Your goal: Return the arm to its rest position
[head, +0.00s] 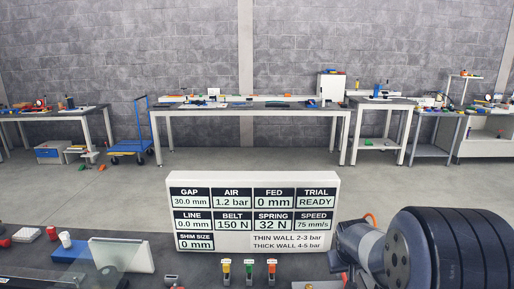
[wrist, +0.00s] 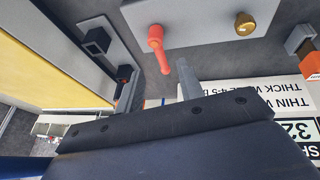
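My arm shows at the lower right of the head view, as a large dark ribbed joint and a grey link (head: 358,244) beside the display board. My gripper (wrist: 158,84) shows in the wrist view with its two grey fingers apart and nothing between them. A red lever (wrist: 156,40) on a grey plate lies beyond the fingers; I cannot tell how far off it is. In the head view the gripper's fingers are not visible.
A white display board (head: 254,212) stands in front, reading TRIAL READY and gap 30.0 mm. Several coloured switches (head: 249,268) sit before it. Workbenches (head: 250,108) stand far back across open floor.

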